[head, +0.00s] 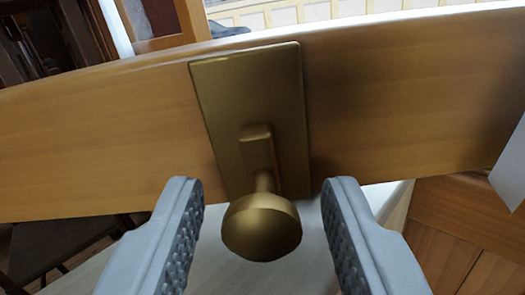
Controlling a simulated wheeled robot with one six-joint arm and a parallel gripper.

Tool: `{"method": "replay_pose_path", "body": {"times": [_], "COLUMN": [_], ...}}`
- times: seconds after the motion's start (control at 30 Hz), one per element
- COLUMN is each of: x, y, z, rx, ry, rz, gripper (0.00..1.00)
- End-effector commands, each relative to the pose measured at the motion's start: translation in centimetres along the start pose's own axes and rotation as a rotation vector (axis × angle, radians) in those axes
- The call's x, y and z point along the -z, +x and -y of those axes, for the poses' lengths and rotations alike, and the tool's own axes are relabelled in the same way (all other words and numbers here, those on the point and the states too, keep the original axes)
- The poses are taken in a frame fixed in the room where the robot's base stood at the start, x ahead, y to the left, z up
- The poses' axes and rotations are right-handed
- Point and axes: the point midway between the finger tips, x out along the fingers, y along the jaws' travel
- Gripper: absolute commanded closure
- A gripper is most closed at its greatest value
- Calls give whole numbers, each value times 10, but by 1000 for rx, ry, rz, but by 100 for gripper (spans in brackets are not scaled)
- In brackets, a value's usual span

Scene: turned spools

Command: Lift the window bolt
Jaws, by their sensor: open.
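The window bolt is a brass-coloured fitting. Its flat rectangular plate (245,95) is fixed on a wooden bar, and a short stem with a round knob (262,227) sticks out towards the camera near the plate's lower end. My gripper (262,200) is open in the head view, with one grey ridged finger to the left of the knob and one to the right. The knob sits between the fingers with a visible gap on both sides. Where the stem meets the plate is partly hidden behind the knob.
The wooden bar (420,95) runs across the whole view, slightly tilted. Below it is a pale surface (120,268), with wooden panelling (455,235) at the lower right. A dark piece of furniture (65,245) shows at the lower left.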

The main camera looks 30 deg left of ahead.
Motion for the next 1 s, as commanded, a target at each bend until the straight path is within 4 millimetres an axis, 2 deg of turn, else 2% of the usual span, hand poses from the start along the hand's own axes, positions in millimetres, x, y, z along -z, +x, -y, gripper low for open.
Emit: {"method": "replay_pose_path", "body": {"times": [0.13, 0.47, 0.67, 0.7, 0.87, 1.0], "x": [0, 0, 0, 0, 2, 18], "y": [9, 11, 11, 11, 11, 11], "z": [0, 0, 0, 0, 0, 3], "rx": [0, 0, 0, 0, 0, 1], "ry": [-1, 0, 0, 0, 0, 0], "rz": [0, 0, 0, 0, 0, -3], "gripper": [59, 59, 96, 100, 100, 100]}}
